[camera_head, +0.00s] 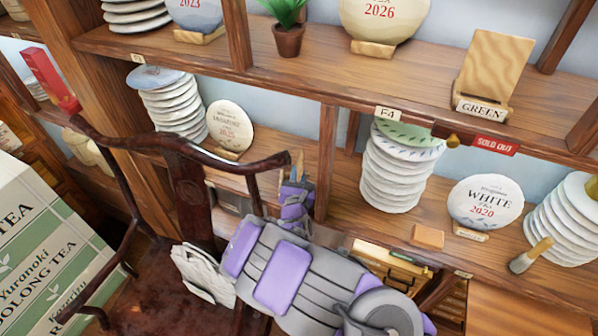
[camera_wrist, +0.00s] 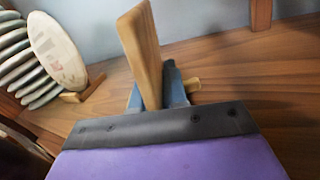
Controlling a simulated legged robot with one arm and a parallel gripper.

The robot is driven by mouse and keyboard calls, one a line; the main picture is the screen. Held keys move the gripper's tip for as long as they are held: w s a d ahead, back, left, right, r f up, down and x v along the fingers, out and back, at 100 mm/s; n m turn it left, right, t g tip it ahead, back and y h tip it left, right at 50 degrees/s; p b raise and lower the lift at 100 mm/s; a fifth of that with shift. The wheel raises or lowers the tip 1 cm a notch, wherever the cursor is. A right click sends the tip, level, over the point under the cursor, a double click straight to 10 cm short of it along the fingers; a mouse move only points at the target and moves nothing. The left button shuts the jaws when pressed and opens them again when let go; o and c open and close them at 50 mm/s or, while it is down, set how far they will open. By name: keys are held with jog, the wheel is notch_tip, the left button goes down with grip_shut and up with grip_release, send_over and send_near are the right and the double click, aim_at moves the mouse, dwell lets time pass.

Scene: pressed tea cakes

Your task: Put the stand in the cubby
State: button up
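The wooden stand (camera_wrist: 143,50) is held upright between the blue-grey fingers of my gripper (camera_wrist: 158,92) in the wrist view. A short wooden piece, seemingly its foot, sticks out to the right of the fingers. In the head view only small bits of the stand (camera_head: 298,160) show above my gripper (camera_head: 295,180). My gripper is at the right part of the middle-left cubby (camera_head: 285,140), beside the divider post. I cannot tell whether the stand touches the cubby's shelf board.
A stack of pressed cakes (camera_head: 170,105) and a white 2025 cake on its stand (camera_head: 230,127) occupy the cubby's left side. A dark wooden chair (camera_head: 180,180) stands in front. The right cubby holds another stack (camera_head: 395,170), a White 2020 cake (camera_head: 485,203), a wooden block (camera_head: 428,237) and a brush (camera_head: 530,257).

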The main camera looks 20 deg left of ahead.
jog(key=o, duration=0.5)
jog(key=shift+s+a+f, duration=0.1)
jog(key=shift+a, duration=0.35)
jog(key=shift+s+a+f, duration=0.1)
jog(key=shift+a, duration=0.3)
jog(key=shift+c, duration=0.2)
jog(key=shift+d+f, duration=0.1)
jog(key=shift+d, duration=0.1)
jog(key=shift+w+a+r, duration=0.1)
jog(key=shift+r, duration=0.15)
jog(key=p+v, duration=0.2)
jog(key=v, duration=1)
jog(key=shift+r, duration=0.3)
